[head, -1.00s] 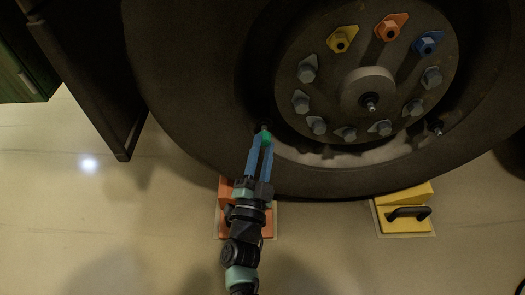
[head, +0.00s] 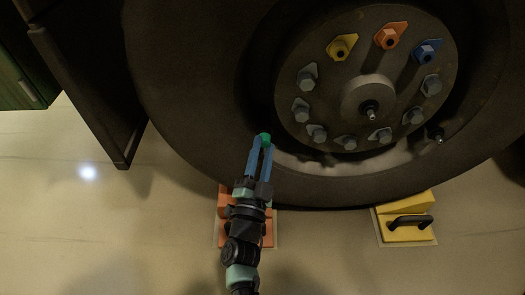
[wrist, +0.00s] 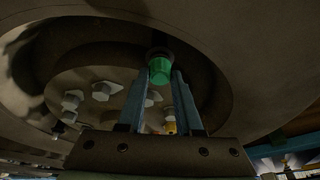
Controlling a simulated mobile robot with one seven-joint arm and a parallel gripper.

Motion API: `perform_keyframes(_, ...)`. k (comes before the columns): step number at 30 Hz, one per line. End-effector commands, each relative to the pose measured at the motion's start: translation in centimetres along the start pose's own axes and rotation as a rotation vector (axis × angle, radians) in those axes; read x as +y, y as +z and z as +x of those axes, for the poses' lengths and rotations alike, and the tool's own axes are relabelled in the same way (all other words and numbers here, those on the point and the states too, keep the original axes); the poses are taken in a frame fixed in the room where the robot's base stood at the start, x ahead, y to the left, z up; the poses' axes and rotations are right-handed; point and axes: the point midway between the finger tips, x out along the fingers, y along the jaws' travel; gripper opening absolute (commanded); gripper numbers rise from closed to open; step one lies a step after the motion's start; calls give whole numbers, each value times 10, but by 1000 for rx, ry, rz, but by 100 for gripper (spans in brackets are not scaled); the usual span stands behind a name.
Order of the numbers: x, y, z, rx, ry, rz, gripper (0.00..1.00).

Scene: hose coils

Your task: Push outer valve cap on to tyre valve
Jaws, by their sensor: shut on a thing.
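My gripper (head: 265,145) has two long blue fingers, shut on a small green cap (head: 264,139) at their tips. The cap is at the lower left of the wheel's inner rim. In the wrist view the green cap (wrist: 160,72) sits between the fingertips, with a dark round piece (wrist: 158,51) directly behind it. I take this piece for the tyre valve; in the head view the cap hides it. I cannot tell how far the cap is over it. Another dark valve-like stem (head: 438,135) shows at the rim's right.
The large dark tyre (head: 190,110) fills the upper middle. Its hub carries grey nuts and yellow, orange (head: 390,36) and blue pointers. An orange chock (head: 224,203) lies below my gripper, a yellow chock (head: 405,224) to the right. A dark panel (head: 85,90) hangs left.

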Motion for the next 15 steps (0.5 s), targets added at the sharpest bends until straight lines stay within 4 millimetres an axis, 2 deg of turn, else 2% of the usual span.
perform_keyframes(10,-1,0,1,0,-1,0,0)
perform_keyframes(11,-1,0,1,0,-1,0,38)
perform_keyframes(15,0,0,1,0,-1,0,63)
